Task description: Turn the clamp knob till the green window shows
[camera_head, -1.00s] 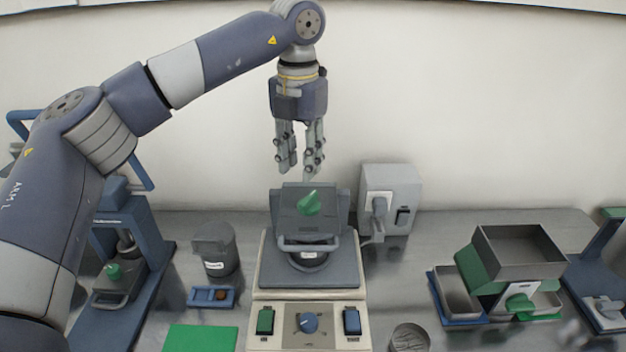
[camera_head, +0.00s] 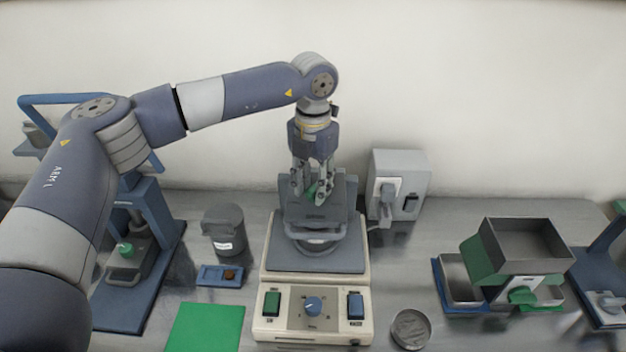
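No green window can be made out on the machine from here. My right gripper is not in view.
A grey wall-side box with a plug (camera_head: 412,165) stands behind right. A dark lidded pot (camera_head: 222,232), a small blue tray (camera_head: 208,279) and a green mat (camera_head: 205,330) lie left. A blue press (camera_head: 160,250) stands far left. A green-and-grey hopper device (camera_head: 525,245) and a round tin (camera_head: 410,330) are right.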

